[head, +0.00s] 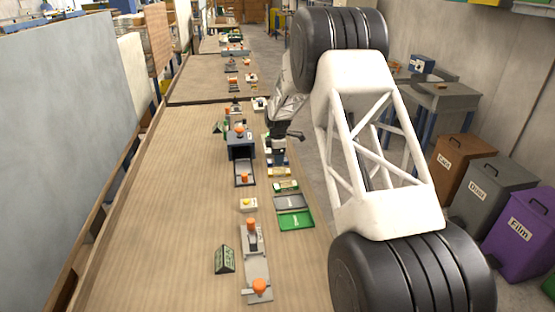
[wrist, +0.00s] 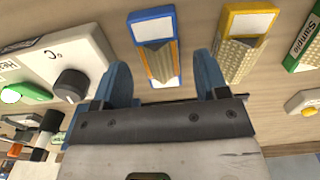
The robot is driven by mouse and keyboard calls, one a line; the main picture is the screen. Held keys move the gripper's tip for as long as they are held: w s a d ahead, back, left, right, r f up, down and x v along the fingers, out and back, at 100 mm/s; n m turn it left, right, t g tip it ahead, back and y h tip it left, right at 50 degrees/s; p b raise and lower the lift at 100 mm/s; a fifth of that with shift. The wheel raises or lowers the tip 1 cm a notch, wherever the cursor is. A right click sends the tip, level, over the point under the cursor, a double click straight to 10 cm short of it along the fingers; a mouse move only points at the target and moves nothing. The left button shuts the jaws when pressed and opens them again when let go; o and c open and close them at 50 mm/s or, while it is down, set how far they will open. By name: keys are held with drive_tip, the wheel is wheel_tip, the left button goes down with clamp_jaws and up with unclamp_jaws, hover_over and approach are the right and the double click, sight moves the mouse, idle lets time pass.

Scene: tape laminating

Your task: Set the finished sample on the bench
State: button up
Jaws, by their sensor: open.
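My gripper (wrist: 164,64) is open, with its two blue fingers apart and nothing held between them. In the wrist view, a blue-edged packet (wrist: 155,45) lies just beyond and between the fingertips; whether they touch it is unclear. A yellow-edged packet (wrist: 246,40) lies to its right. A green-edged piece (wrist: 308,45) marked "Sample" is cut off at the right edge. In the head view, the wooden bench (head: 170,215) runs away from me, and my arm reaches over its right side. I cannot tell which piece is the finished sample.
A white box with a dark knob (wrist: 71,86) stands left of the fingers. Along the bench are a dark machine (head: 240,146), a grey tray (head: 290,202), a green tray (head: 296,220) and an orange-knobbed fixture (head: 257,268). The bench's left side is clear. Labelled bins (head: 497,188) stand at right.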

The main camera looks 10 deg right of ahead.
wheel_tip(320, 180, up, 10)
drive_tip(key=shift+r, duration=0.25)
idle(0.3)
idle(0.5)
drive_tip(key=s+r+m, duration=0.3)
drive_tip(key=s+r, duration=0.3)
drive_tip(key=s, duration=0.5)
drive_tip(key=s+r+m+t, duration=0.1)
drive_tip(key=s+r+m, duration=0.2)
drive_tip(key=s+r, duration=0.55)
drive_tip(key=s+r+m, duration=0.3)
drive_tip(key=s+r, duration=0.1)
drive_tip(key=s, duration=0.9)
drive_tip(key=s+f+m, duration=0.1)
drive_tip(key=s+m, duration=0.2)
drive_tip(key=s, duration=0.8)
drive_tip(key=s+f+m+t, duration=0.1)
drive_tip(key=s+f+m, duration=0.1)
drive_tip(key=s, duration=0.9)
drive_tip(key=s+f+m, duration=0.1)
drive_tip(key=s+m, duration=0.3)
drive_tip(key=s, duration=0.7)
drive_tip(key=shift+d+f+t, duration=0.2)
drive_tip(key=shift+f+t, duration=0.1)
